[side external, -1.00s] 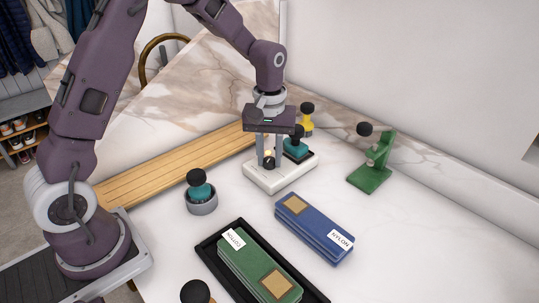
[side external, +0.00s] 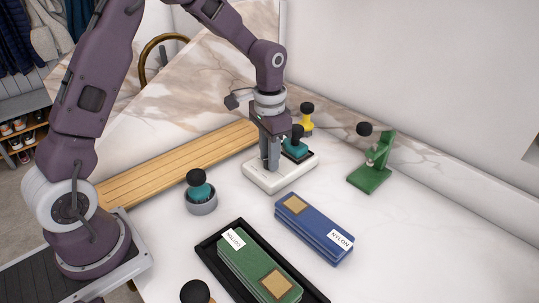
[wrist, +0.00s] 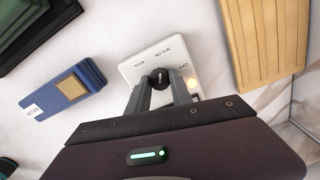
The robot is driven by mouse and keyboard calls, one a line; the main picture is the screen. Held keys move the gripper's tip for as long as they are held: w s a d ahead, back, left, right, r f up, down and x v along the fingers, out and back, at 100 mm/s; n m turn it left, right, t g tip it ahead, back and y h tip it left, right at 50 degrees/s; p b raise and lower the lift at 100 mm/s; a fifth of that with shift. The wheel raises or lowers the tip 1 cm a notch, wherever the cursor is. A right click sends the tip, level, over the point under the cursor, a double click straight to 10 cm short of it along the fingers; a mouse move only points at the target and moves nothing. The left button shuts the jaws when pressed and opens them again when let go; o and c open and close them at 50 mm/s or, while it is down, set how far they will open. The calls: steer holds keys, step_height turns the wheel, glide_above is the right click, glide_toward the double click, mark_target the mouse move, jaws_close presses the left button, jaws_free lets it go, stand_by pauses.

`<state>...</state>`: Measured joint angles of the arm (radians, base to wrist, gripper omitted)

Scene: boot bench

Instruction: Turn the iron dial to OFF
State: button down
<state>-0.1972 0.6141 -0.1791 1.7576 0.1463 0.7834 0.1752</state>
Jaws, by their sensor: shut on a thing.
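The black iron dial (wrist: 160,78) sits on a white base (wrist: 132,70). A small warm light (wrist: 193,85) glows on the base beside a finger. My gripper (wrist: 162,86) points down with its fingers on either side of the dial, shut on it. Where the dial's mark points cannot be told. In the side view my gripper (side external: 268,164) stands over the white base (side external: 292,182) and hides the dial. A teal iron (side external: 296,145) with a black knob rests at the base's far end.
A blue NYLON stack (side external: 314,229) lies in front of the base. A green COTTON stack (side external: 258,264) lies in a black tray (side external: 213,257). A teal piece in a grey cup (side external: 201,201), a yellow piece (side external: 306,123), a green stand (side external: 372,172) and a slatted board (side external: 170,168) surround it.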

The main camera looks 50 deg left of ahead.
steer(key=m, duration=0.6)
steer(key=shift+w, duration=0.1)
steer(key=m, duration=0.6)
steer(key=shift+m, duration=0.3)
stand_by(0.3)
steer(key=c, duration=1.1)
jaws_free()
steer(key=shift+c, duration=0.2)
step_height(320, 180, up, 6)
steer(key=shift+r, duration=0.6)
